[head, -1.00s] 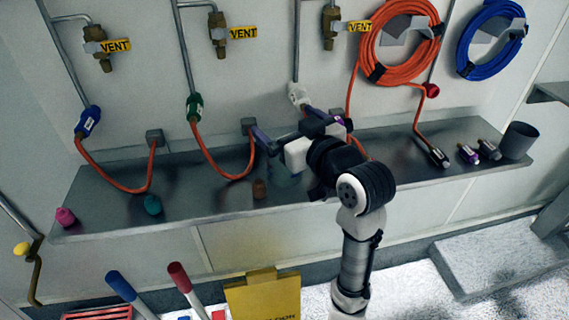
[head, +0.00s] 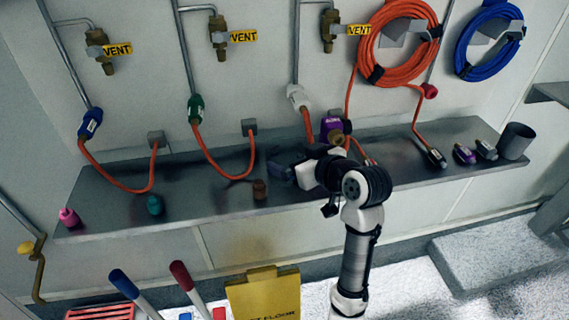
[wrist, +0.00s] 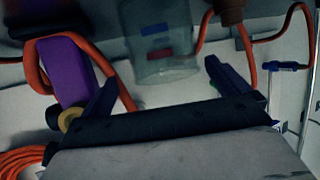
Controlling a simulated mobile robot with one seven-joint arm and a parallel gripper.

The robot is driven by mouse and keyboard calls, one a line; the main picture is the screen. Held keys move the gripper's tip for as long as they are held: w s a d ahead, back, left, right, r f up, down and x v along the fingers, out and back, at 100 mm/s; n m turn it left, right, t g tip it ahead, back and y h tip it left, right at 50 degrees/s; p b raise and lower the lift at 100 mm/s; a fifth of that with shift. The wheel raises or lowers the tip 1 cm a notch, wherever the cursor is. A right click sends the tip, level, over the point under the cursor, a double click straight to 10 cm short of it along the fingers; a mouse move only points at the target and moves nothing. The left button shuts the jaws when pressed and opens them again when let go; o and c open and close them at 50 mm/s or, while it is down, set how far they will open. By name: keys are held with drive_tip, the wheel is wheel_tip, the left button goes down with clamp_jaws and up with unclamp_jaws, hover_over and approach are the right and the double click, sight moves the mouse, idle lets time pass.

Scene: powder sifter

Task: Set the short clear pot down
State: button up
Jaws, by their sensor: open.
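The short clear pot (wrist: 162,50) shows in the wrist view, which looks upside down. It appears to stand on the steel shelf, with a blue and a red mark on its side. My gripper (wrist: 163,88) is open, its two dark fingers spread to either side of and short of the pot, with nothing held between them. In the head view my gripper (head: 297,172) is low over the middle of the shelf, and the pot there is mostly hidden or too faint to make out clearly.
The steel shelf (head: 215,194) runs along the wall. A purple fitting (head: 333,127) is close behind my gripper. A brown cap (head: 260,190) and a teal cap (head: 155,205) stand to the left. Orange hoses (head: 237,174) loop behind. A grey cup (head: 515,141) stands at the right end.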

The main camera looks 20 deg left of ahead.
sight(274, 150)
drive_tip(key=p+x, duration=0.1)
drive_tip(key=x, duration=0.4)
drive_tip(key=shift+s+a+f+p, duration=0.15)
drive_tip(key=shift+s+f+p, duration=0.1)
drive_tip(key=shift+s+p, duration=0.15)
drive_tip(key=c, duration=1)
drive_tip(key=shift+c, duration=0.2)
drive_tip(key=shift+r+b, duration=0.15)
drive_tip(key=shift+b, duration=0.15)
drive_tip(key=shift+s+r, duration=0.1)
drive_tip(key=shift+r, duration=0.1)
wheel_tip(274, 150, up, 6)
drive_tip(key=b, duration=0.2)
drive_tip(key=s+d+b, duration=0.6)
drive_tip(key=s+d, duration=0.1)
drive_tip(key=s, duration=0.2)
drive_tip(key=shift+s+f, duration=0.15)
drive_tip(key=shift+s, duration=0.15)
